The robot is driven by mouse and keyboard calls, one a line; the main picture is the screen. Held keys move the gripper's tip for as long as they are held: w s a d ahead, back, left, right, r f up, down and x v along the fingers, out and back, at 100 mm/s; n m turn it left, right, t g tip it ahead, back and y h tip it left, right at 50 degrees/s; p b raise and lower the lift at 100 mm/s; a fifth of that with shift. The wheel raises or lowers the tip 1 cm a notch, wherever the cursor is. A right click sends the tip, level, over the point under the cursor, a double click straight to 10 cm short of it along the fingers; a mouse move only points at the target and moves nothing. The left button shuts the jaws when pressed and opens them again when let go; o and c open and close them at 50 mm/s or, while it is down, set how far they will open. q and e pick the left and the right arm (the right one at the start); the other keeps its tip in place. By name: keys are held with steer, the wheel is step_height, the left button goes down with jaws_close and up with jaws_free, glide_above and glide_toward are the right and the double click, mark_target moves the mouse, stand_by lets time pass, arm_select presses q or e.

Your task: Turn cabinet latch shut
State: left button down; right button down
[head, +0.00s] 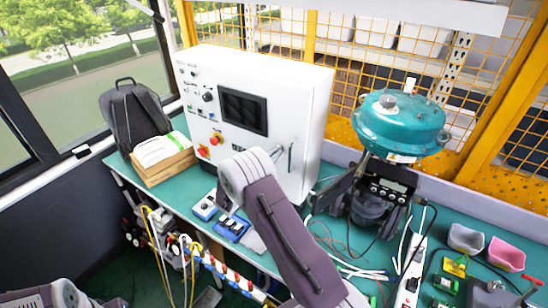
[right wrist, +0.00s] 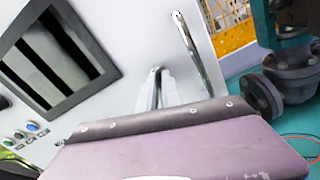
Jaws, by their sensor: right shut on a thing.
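The white cabinet (head: 262,80) stands on the bench, its front face with a dark screen (head: 243,111) and buttons. A slim upright metal handle (head: 290,158) is on the right part of this face; it also shows in the right wrist view (right wrist: 193,50). A small metal latch (right wrist: 154,90) is left of the handle in the right wrist view. My right gripper (head: 277,153) is at the cabinet face, shut on the latch; the wrist housing hides much of the contact. My left gripper is out of view.
A teal valve actuator (head: 400,125) stands right of the cabinet. A grey backpack (head: 135,115) and a wooden crate (head: 165,166) are to its left. Blue devices (head: 232,228) lie in front. Loose cables and small bins (head: 466,238) crowd the right of the bench.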

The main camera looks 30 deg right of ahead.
steer(key=shift+n, duration=1.6)
steer(key=c, duration=1.5)
jaws_free()
steer(key=shift+c, duration=0.2)
steer(key=b+v, duration=0.3)
steer(key=v, duration=0.6)
